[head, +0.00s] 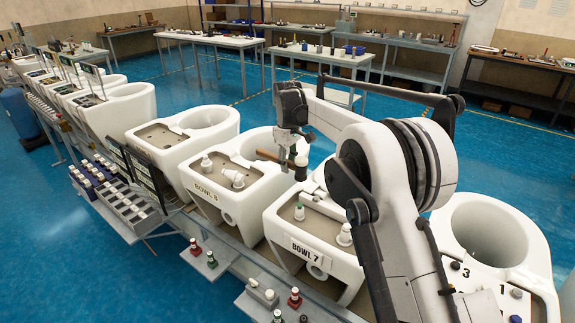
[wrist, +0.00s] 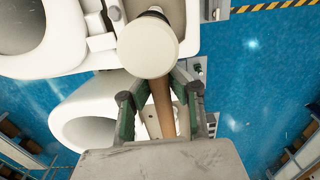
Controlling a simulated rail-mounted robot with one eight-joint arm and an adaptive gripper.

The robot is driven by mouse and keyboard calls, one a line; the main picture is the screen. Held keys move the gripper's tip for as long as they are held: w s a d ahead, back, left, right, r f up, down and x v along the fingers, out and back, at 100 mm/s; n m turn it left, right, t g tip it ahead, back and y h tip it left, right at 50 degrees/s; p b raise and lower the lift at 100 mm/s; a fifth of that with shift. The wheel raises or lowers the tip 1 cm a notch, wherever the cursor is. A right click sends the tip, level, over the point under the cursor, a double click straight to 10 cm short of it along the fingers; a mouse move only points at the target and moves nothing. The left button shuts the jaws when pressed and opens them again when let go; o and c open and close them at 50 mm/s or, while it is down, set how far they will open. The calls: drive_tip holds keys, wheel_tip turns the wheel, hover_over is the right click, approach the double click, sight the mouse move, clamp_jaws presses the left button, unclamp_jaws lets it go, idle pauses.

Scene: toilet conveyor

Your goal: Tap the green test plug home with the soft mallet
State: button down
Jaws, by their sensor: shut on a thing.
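My gripper (head: 291,136) is shut on the brown handle of the soft mallet (head: 301,161), which has a pale head. It holds the mallet in the air near the gap between bowl 6 (head: 208,190) and bowl 7 (head: 306,250). In the wrist view, the round mallet head (wrist: 148,47) is in front of my gripper (wrist: 158,92), and the handle runs back between the fingers. A small white fitting with what looks like a green part, perhaps the green test plug (head: 299,212), stands on bowl 7's deck, below the mallet head. The mallet hides part of the wrist view.
Another white fitting (head: 344,236) stands at the right of bowl 7's deck. Bowl 6's deck holds white fittings (head: 232,178). More bowls stand at left and right.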

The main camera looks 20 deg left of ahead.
drive_tip(key=shift+f+b, duration=1.45)
drive_tip(key=shift+f, duration=0.95)
drive_tip(key=shift+f+b, duration=0.2)
drive_tip(key=shift+b, duration=0.25)
wheel_tip(320, 180, down, 6)
drive_tip(key=b, duration=0.4)
drive_tip(key=shift+r+p, duration=1.2)
drive_tip(key=shift+r, duration=1.4)
wheel_tip(320, 180, up, 4)
drive_tip(key=p, duration=0.4)
drive_tip(key=shift+f, duration=0.25)
drive_tip(key=shift+f+b, duration=0.1)
drive_tip(key=shift+b, duration=0.2)
drive_tip(key=shift+f+b, duration=0.85)
drive_tip(key=shift+f, duration=0.45)
